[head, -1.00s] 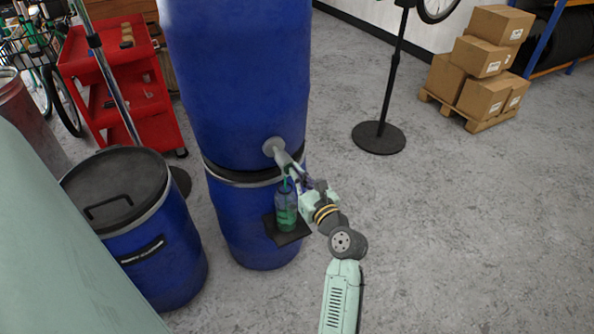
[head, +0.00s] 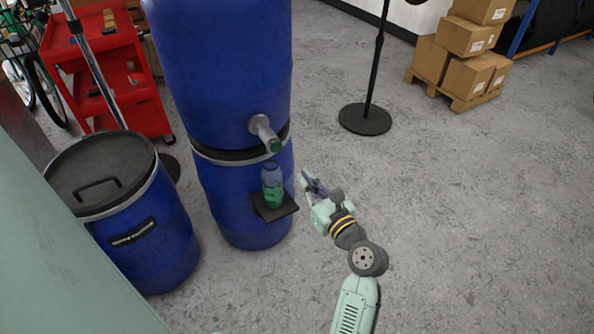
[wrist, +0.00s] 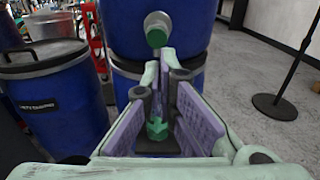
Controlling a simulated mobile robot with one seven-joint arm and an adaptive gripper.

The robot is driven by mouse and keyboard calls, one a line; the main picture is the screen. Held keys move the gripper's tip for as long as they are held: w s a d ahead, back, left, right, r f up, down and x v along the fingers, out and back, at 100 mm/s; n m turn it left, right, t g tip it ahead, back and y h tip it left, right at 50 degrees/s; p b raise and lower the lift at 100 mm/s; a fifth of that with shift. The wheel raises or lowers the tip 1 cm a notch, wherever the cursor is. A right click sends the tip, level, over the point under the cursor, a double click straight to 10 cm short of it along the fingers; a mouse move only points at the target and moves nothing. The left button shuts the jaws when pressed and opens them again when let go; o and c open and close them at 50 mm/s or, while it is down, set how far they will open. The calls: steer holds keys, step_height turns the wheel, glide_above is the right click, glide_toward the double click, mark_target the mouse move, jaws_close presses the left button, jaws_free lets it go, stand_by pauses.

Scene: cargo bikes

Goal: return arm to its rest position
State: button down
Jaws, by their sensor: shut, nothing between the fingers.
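My gripper (head: 309,182) is in the head view, to the right of the blue barrel stack and apart from it. Its fingers are shut with nothing between them; they also show in the wrist view (wrist: 165,75), partly hiding the bottle there. A bottle with green contents (head: 272,186) stands upright on a small black shelf (head: 284,209) on the lower barrel. A grey spout with a green end (head: 265,133) sticks out of the stack above the bottle.
The tall blue barrel stack (head: 222,70) stands left of my arm. A smaller lidded blue barrel (head: 150,240), a red tool cart (head: 95,75), a black stand base (head: 365,119) and boxes on a pallet (head: 445,85) are around. The floor to the right (head: 480,220) is clear.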

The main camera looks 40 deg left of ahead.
steer(key=shift+s+d, duration=0.15)
steer(key=shift+d, duration=0.25)
steer(key=shift+a+r, duration=0.1)
